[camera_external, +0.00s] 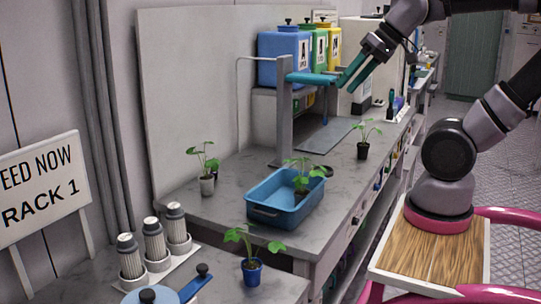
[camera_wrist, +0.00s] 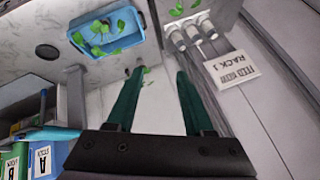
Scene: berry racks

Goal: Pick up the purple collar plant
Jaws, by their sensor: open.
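No purple collar can be made out on any plant. In the external view, one plant stands in a pale grey pot (camera_external: 207,184) near the wall. Another plant (camera_external: 301,172) stands inside the blue tray (camera_external: 262,215). A third is in a blue pot (camera_external: 252,272) at the front, and a fourth is in a black pot (camera_external: 363,151) farther back. My gripper (camera_external: 346,88) is open and empty, high above the bench and apart from all plants. In the wrist view its fingers (camera_wrist: 160,72) are spread, with leaves (camera_wrist: 146,71) showing beside the left fingertip.
A grey post (camera_external: 284,110) with a teal bar rises behind the tray. Blue, green and yellow bins (camera_external: 283,60) sit on a shelf behind. White-capped cylinders (camera_external: 154,240) and a sign (camera_external: 42,190) are at front left. Bench space between the tray and the grey pot is clear.

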